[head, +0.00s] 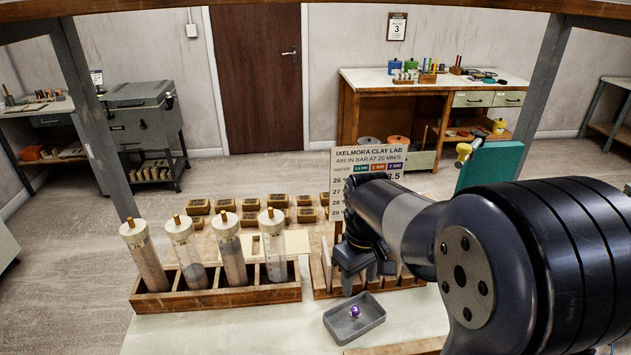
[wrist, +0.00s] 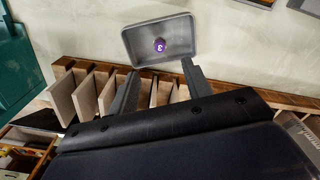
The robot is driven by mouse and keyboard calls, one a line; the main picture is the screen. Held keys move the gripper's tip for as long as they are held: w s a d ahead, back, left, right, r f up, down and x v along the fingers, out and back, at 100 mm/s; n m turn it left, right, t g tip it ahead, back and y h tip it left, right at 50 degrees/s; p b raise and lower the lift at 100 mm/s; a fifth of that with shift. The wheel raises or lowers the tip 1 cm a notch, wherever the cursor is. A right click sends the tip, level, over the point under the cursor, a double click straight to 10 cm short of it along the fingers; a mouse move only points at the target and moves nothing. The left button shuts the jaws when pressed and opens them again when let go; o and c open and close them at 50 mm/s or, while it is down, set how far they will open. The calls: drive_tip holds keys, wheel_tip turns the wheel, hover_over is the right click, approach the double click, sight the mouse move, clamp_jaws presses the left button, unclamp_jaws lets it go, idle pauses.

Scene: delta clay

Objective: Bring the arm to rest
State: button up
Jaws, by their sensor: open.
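My gripper (head: 368,274) hangs at the end of my arm, above the wooden slotted rack and behind the small grey tray in the head view. In the wrist view my gripper (wrist: 158,84) shows two fingers spread apart with nothing between them. The grey tray (head: 375,325) lies on the pale table and holds a small purple piece (head: 355,312). In the wrist view the tray (wrist: 134,44) lies beyond the fingertips, and the purple piece (wrist: 160,45) shows a mark like a 3. My arm hides part of the rack and the sign.
A wooden rack (head: 218,299) holds several clear tubes of clay at the left. The slotted rack (wrist: 236,97) with upright tiles lies under my gripper. A printed sign (head: 361,160) and several small brown blocks (head: 250,204) stand behind. The table front between rack and tray is clear.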

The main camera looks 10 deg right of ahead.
sight(356, 309)
wheel_tip(356, 309, down, 10)
drive_tip(key=shift+r+p, duration=0.2)
drive_tip(key=shift+p, duration=0.2)
drive_tip(key=shift+w+r+p, duration=0.1)
drive_tip(key=shift+r+p, duration=0.45)
drive_tip(key=shift+r, duration=0.3)
drive_tip(key=shift+r+p, duration=0.55)
drive_tip(key=shift+r, duration=0.3)
drive_tip(key=shift+f, duration=0.1)
